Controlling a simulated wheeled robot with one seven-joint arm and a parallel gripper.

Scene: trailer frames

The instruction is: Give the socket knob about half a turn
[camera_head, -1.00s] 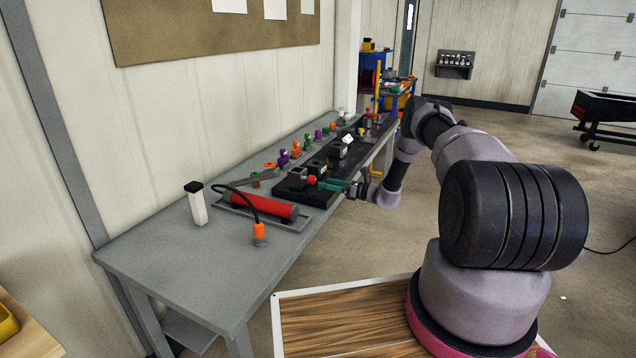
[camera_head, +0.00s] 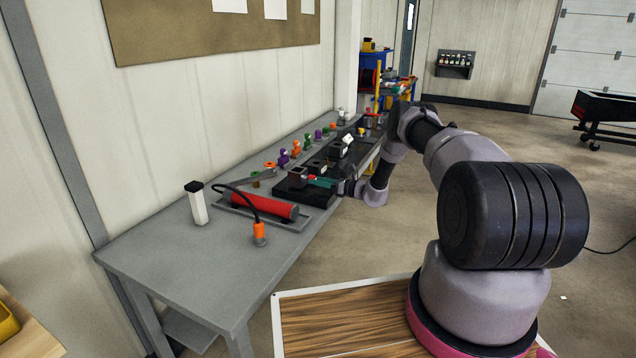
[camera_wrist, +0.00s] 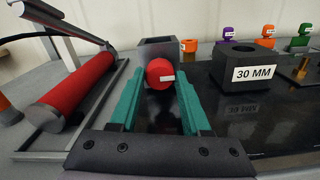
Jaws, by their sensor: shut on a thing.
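The socket knob (camera_wrist: 160,72) is a short red cylinder with a small white label. It sticks out of the front of a dark grey socket block (camera_wrist: 172,46), and the same block shows in the head view (camera_head: 297,178). My gripper (camera_wrist: 160,80) has its green fingers on either side of the knob and is shut on it. In the head view my gripper (camera_head: 322,182) reaches the block from the right, and the knob is mostly hidden there.
A red cylinder (camera_wrist: 75,85) lies in a metal frame left of my gripper. A black block marked 30 MM (camera_wrist: 245,68) stands close on the right. Several coloured pieces line the back of the bench (camera_head: 190,260).

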